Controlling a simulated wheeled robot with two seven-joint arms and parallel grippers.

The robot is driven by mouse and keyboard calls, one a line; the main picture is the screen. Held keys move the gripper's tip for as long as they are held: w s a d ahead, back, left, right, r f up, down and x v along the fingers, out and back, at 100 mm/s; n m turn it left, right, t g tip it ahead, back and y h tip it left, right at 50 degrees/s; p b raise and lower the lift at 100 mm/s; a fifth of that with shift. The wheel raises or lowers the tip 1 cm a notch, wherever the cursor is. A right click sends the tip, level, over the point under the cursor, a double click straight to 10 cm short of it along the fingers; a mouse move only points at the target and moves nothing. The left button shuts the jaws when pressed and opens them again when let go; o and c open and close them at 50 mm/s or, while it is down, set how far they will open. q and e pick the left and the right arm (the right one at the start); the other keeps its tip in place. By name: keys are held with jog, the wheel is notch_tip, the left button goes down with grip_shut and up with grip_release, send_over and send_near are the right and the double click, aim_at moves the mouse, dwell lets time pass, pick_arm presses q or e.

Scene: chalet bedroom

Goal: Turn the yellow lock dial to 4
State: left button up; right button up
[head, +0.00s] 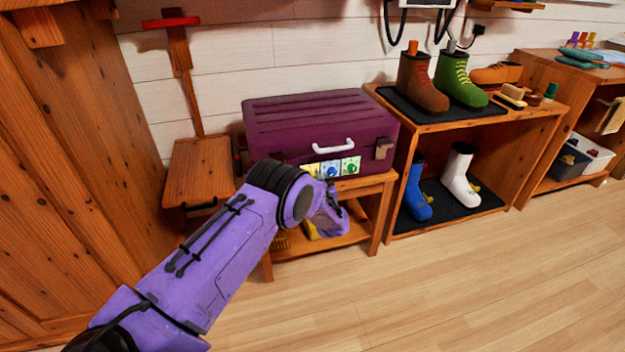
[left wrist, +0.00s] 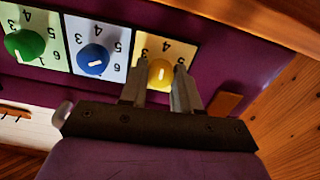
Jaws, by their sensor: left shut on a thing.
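A purple case (head: 290,123) with a white handle stands on a low wooden bench. Its front carries three lock dials on numbered plates: the yellow dial (left wrist: 161,73), the blue dial (left wrist: 94,60) and the green dial (left wrist: 25,44). In the head view the yellow dial's plate (head: 309,170) is partly hidden by my left arm. My left gripper (left wrist: 163,72) is shut on the yellow dial, one finger on each side. A short white mark shows on the dial's face, but I cannot tell which number it points to. My right gripper is not in view.
A wooden shoe rack (head: 540,121) with boots on two levels stands to the right of the case. The bench (head: 377,184) has a lower shelf with small yellow items. The floor in front is clear.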

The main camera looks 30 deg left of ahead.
pick_arm(q)
jog(key=shift+d+f+m, duration=0.1)
jog(key=shift+f+m, duration=0.05)
jog(key=shift+m, duration=0.25)
jog(key=o, duration=1.1)
jog(key=shift+c, duration=0.2)
jog(key=p+v, duration=0.2)
jog(key=v, duration=0.8)
jog(key=shift+s+d, duration=0.15)
jog(key=shift+s, duration=0.1)
